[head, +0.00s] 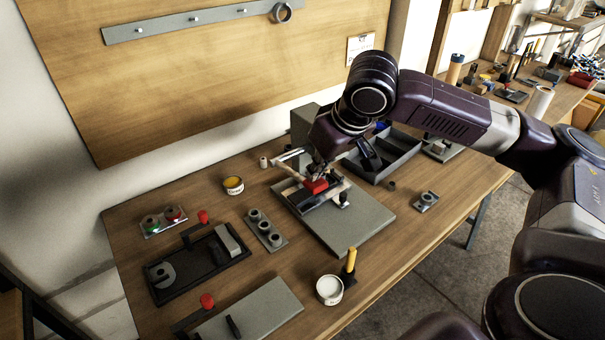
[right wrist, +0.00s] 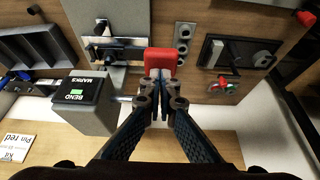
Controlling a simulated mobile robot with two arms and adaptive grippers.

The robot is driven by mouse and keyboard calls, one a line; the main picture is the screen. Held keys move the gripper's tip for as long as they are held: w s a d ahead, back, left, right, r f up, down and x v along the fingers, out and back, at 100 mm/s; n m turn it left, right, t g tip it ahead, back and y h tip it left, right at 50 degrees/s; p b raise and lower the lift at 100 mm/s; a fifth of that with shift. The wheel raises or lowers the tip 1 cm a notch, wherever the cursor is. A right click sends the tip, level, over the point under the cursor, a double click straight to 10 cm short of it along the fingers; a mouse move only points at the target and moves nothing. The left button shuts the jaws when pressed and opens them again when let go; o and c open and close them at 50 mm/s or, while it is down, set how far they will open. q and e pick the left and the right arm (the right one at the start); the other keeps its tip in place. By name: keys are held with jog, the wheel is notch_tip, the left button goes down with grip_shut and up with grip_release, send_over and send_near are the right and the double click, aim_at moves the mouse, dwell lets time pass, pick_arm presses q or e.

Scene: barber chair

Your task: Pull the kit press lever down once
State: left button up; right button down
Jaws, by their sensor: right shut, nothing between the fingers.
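The kit press stands in the middle of the bench on a grey base plate (head: 350,228). Its lever has a red grip (head: 316,186), which shows as a red block in the right wrist view (right wrist: 162,60). My right gripper (head: 318,172) is shut and empty, with its fingertips (right wrist: 160,78) right at the red grip. I cannot tell whether they touch it. The arm and gripper hide part of the press behind them. My left gripper is not in view.
A grey box marked "BEND MARKS" (right wrist: 75,105) stands close beside my right gripper. A dark divided tray (head: 398,160) lies behind the press. A black fixture (head: 165,285), a yellow tin (head: 233,185) and a white pot (head: 329,290) stand to the left and front.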

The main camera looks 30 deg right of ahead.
aim_at(321, 190)
jog(key=shift+s+f+b, duration=0.25)
jog(key=shift+f+b, duration=0.35)
jog(key=shift+f, duration=0.7)
jog(key=shift+s+f+b, duration=0.2)
jog(key=shift+f+b, duration=0.35)
jog(key=shift+f, duration=0.7)
jog(key=shift+r, duration=0.15)
jog(key=shift+s+a+f, duration=0.1)
jog(key=shift+s+f, duration=0.1)
jog(key=shift+f, duration=0.3)
jog(key=r+p, duration=0.2)
jog(key=p, duration=0.1)
jog(key=w+r+p, duration=0.1)
jog(key=r+p, duration=0.2)
jog(key=p, duration=0.1)
jog(key=shift+w+r, duration=0.1)
jog(key=shift+r, duration=0.35)
jog(key=shift+w+f, duration=0.15)
jog(key=shift+f, duration=0.05)
